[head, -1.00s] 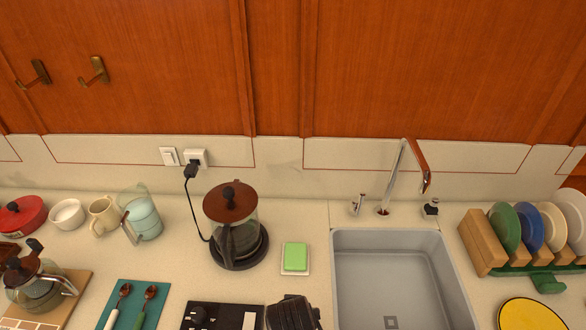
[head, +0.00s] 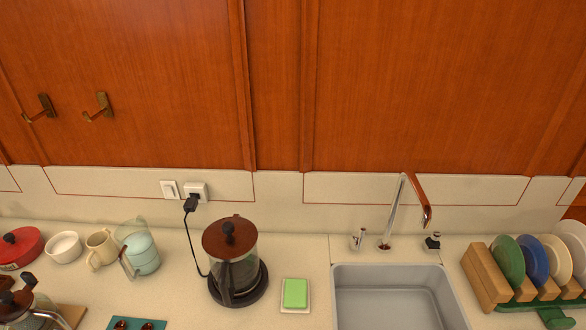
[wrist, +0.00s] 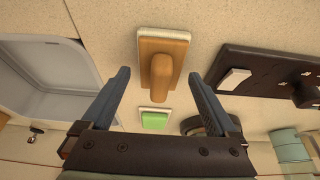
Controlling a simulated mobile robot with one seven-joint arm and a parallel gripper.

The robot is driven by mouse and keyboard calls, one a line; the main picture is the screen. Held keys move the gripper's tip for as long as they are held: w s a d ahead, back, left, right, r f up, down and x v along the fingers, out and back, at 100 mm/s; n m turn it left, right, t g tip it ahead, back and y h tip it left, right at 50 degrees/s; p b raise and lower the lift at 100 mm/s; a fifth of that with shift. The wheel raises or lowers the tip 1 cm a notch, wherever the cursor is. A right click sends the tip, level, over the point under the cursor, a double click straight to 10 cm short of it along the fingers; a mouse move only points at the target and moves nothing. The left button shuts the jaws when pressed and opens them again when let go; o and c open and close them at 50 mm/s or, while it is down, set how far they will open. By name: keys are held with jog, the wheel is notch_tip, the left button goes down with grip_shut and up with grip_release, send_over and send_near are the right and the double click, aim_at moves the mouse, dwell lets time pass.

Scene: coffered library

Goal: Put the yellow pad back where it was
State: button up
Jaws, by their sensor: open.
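I see no clearly yellow pad in either view. In the wrist view an orange-tan block with a raised handle (wrist: 163,75) lies on a pale base on the counter. My gripper (wrist: 158,78) is open and empty, its two fingers on either side of that handle in the picture; I cannot tell how far above it they are. A green pad (head: 295,293) sits on a small white dish between the coffee press and the sink. The green pad also shows in the wrist view (wrist: 153,122), beyond the block. My gripper is out of the head view.
The grey sink (head: 395,300) with its tap (head: 400,210) is right of the dish. A glass coffee press (head: 232,260) stands left of it. A dark panel (wrist: 265,72) lies beside the block. A plate rack (head: 487,275) stands far right; cups and a teal mat (head: 137,323) are left.

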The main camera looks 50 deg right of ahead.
jog(key=v, duration=1.2)
jog(key=shift+r, duration=0.15)
jog(key=w+a+r+n+t, duration=0.2)
jog(key=w+r+t, duration=0.3)
jog(key=r, duration=0.5)
jog(key=w+a+r+n+t+h, duration=0.1)
jog(key=w+a+r+t, duration=0.15)
jog(key=w+r, duration=0.55)
jog(key=w+a+r+n+t, duration=0.2)
jog(key=w+r+t, duration=0.25)
jog(key=r, duration=0.65)
jog(key=a+r+n+t, duration=0.1)
jog(key=a+r+t, duration=0.2)
jog(key=r, duration=0.4)
jog(key=a+r+n+t, duration=0.1)
jog(key=a+r+t, duration=0.15)
jog(key=r, duration=0.55)
jog(key=s+a+r+n+t+y, duration=0.1)
jog(key=s+a+r+t+y, duration=0.1)
jog(key=r, duration=0.6)
jog(key=s+a+r+n+t+y, duration=0.2)
jog(key=s+a+r+t, duration=0.3)
jog(key=s+a+r, duration=0.1)
notch_tip(320, 180, up, 3)
jog(key=shift+s+a+f, duration=0.15)
jog(key=shift+s+f, duration=0.1)
jog(key=shift+s, duration=0.4)
